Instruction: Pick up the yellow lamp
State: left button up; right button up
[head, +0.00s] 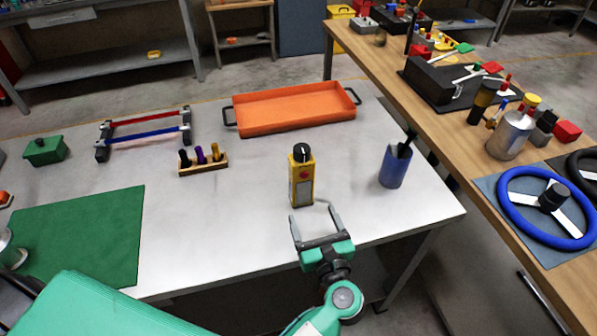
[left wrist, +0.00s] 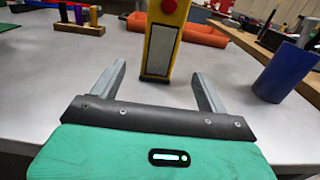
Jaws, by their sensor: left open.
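The yellow lamp (head: 301,178) stands upright near the front of the white table, with a black knob on top and a grey panel on its face. In the left wrist view the lamp (left wrist: 161,45) is straight ahead, just beyond the fingertips and roughly centred between them; its top is cut off. My left gripper (head: 316,220) is open and empty, in front of the lamp and apart from it. Its two fingers also show in the left wrist view (left wrist: 160,80). My right gripper is not in view.
A blue cup (head: 393,168) with dark items stands right of the lamp. A wooden holder (head: 205,168) with small pegs is to the left. An orange tray (head: 290,112) lies behind. A green mat (head: 90,235) covers the front left. A wooden bench (head: 440,125) stands at right.

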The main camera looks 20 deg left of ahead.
aim_at(304, 192)
pick_arm(q)
jog(key=p+x, duration=0.1)
jog(key=x, duration=0.5)
jog(key=shift+r, duration=0.1)
jog(key=shift+w+a+p, duration=0.15)
jog(key=shift+p, duration=0.15)
jog(key=p+x, duration=0.1)
jog(key=x, duration=0.2)
jog(key=shift+r, duration=0.15)
jog(key=shift+f+x, duration=0.2)
jog(key=shift+x, duration=0.95)
jog(key=shift+w, duration=0.15)
jog(key=c, duration=1.2)
jog(key=shift+c, duration=0.5)
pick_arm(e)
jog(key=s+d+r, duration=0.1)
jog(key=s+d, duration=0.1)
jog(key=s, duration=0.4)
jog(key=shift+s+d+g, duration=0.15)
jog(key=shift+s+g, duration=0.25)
